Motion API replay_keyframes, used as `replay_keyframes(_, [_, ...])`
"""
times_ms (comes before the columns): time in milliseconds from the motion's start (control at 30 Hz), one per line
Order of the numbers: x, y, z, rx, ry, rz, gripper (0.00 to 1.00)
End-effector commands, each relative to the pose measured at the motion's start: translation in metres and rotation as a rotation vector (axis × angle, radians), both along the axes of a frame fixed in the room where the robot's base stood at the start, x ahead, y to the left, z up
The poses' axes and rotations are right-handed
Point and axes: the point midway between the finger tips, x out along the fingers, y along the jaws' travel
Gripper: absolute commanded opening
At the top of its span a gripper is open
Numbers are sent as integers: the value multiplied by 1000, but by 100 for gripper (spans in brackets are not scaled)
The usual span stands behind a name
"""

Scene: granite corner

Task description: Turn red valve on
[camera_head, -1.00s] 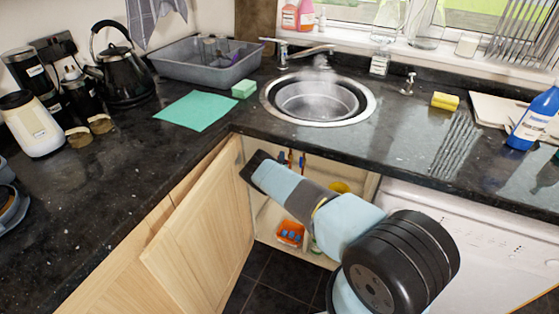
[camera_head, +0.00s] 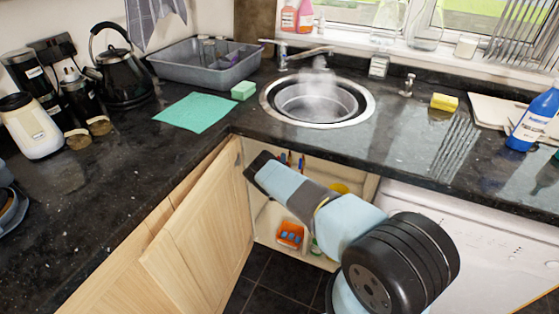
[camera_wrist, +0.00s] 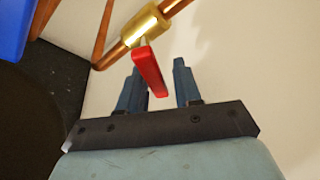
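The red valve handle (camera_wrist: 152,72) shows in the wrist view. It hangs from a brass valve body (camera_wrist: 145,25) on a copper pipe and points toward my gripper. My gripper (camera_wrist: 159,78) is open. Its two fingers stand on either side of the handle's near end in the picture, with the handle closer to the left finger. I cannot tell whether they touch. In the head view my gripper (camera_head: 258,164) reaches into the open cabinet under the sink, and the red handle cannot be made out clearly there.
The wooden cabinet door (camera_head: 200,235) stands open left of my arm. The black worktop edge (camera_head: 300,145) lies above the opening. An orange container (camera_head: 290,235) sits inside on the cabinet floor. In the wrist view a blue object (camera_wrist: 12,28) is at the upper left.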

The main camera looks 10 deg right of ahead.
Motion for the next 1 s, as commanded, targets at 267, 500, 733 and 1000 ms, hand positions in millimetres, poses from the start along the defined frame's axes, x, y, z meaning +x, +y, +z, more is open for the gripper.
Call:
replay_keyframes(267, [2, 1, 3, -1, -5, 2, 43])
replay_keyframes(500, [-10, 5, 1, -2, -6, 0, 43])
replay_keyframes(733, [-49, 17, -8, -1, -3, 2, 43])
replay_keyframes(1000, [-97, 31, -19, -1, -2, 2, 43])
